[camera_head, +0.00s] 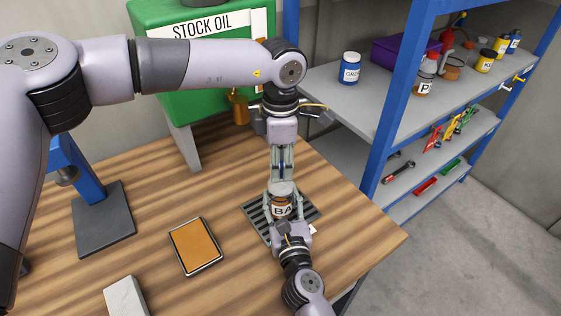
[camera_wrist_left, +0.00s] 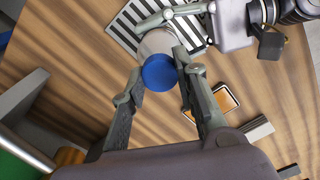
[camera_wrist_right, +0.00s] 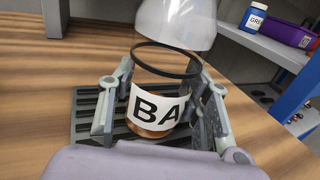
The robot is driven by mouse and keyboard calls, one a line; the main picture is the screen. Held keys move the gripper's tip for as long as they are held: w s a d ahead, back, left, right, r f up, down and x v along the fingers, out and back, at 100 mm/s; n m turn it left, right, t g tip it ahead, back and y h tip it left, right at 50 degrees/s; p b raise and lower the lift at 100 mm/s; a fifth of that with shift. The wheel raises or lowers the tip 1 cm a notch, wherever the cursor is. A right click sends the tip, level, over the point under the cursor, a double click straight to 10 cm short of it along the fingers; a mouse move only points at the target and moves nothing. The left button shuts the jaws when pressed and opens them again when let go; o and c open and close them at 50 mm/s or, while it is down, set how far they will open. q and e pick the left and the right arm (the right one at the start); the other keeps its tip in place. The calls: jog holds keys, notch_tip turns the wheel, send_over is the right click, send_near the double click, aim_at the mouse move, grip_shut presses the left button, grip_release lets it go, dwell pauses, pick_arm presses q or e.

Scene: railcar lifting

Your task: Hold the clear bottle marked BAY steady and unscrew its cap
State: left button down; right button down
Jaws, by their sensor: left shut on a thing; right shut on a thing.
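The clear bottle (camera_head: 281,207) with BA visible on its white label stands upright over the dark slotted mat. It also shows in the right wrist view (camera_wrist_right: 158,108), with brown contents low down, a dark ring and a clear shoulder. My right gripper (camera_head: 288,221) is shut around its body, one finger on each side (camera_wrist_right: 160,100). My left gripper (camera_head: 281,178) points down from above, its fingers shut on the blue cap (camera_wrist_left: 159,72). The cap is over the bottle's top; I cannot tell whether it still touches the neck.
The slotted mat (camera_head: 252,213) lies near the wooden table's right edge. An orange-topped tray (camera_head: 195,246), a pale block (camera_head: 125,297) and a blue stand (camera_head: 72,165) are to the left. A green STOCK OIL tank (camera_head: 180,75) stands behind. Blue-framed shelves (camera_head: 340,95) are at right.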

pick_arm(q)
jog(key=n, duration=0.5)
jog(key=shift+n, duration=0.3)
jog(key=n, duration=0.3)
jog(key=shift+n, duration=0.3)
jog(key=n, duration=1)
jog(key=shift+w, duration=0.1)
jog(key=shift+r, duration=0.1)
jog(key=shift+r, duration=0.15)
jog(key=shift+r, duration=0.95)
